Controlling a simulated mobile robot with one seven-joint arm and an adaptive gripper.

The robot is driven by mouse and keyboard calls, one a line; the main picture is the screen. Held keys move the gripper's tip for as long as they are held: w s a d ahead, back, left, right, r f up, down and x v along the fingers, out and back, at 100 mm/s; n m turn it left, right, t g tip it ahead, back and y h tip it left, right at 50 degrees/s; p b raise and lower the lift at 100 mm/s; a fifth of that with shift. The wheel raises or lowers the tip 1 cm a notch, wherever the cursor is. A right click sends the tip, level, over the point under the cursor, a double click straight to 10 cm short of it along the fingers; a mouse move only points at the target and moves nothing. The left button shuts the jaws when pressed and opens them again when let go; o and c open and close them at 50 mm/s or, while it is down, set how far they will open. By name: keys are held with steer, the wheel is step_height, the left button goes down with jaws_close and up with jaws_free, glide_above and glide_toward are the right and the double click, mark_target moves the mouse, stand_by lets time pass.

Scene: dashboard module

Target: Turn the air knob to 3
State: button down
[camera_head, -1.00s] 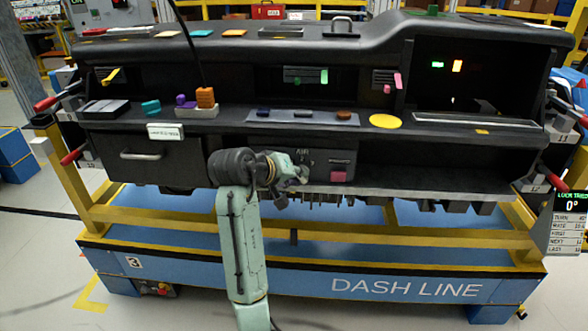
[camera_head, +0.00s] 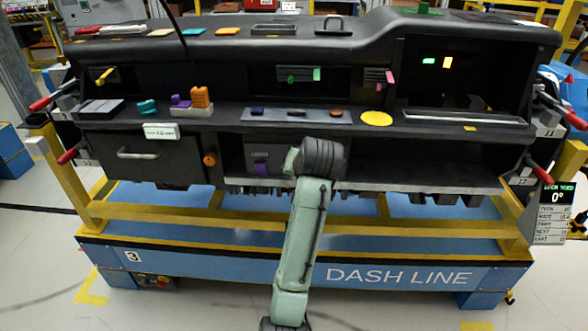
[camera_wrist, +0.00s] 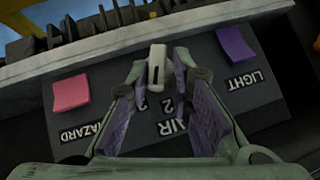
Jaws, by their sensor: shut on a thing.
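The air knob (camera_wrist: 157,64) is a small pale grey bar with a dark slot, seen upside down in the wrist view. It stands between the fingertips of my gripper (camera_wrist: 157,74), which is shut on it. The AIR label (camera_wrist: 174,127) with a 2 shows between the purple-padded fingers. Other digits are partly covered, so I cannot tell which number the knob points at. In the head view my gripper (camera_head: 292,161) is at the lower centre panel, and my arm hides the knob.
A pink HAZARD switch (camera_wrist: 71,93) and a purple LIGHT switch (camera_wrist: 235,46) flank the knob; the purple one also shows in the head view (camera_head: 261,168). An orange knob (camera_head: 209,159) is further left. A ledge with coloured parts (camera_head: 297,114) runs above my wrist.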

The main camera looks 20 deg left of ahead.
steer(key=m+y, duration=0.1)
steer(key=y, duration=0.1)
steer(key=d+f+m+y+b, duration=0.1)
steer(key=y, duration=0.1)
steer(key=shift+w+d+f+m+g, duration=0.1)
steer(key=shift+d+f+m+g, duration=0.1)
steer(key=shift+m+g, duration=0.1)
steer(key=shift+a, duration=0.15)
stand_by(0.4)
steer(key=c, duration=1.7)
jaws_free()
steer(key=shift+o, duration=0.5)
steer(key=shift+a, duration=0.2)
steer(key=shift+d+r, duration=0.1)
steer(key=shift+r, duration=0.2)
steer(key=v, duration=1.1)
steer(key=shift+s+d, duration=0.25)
steer(key=shift+d, duration=0.15)
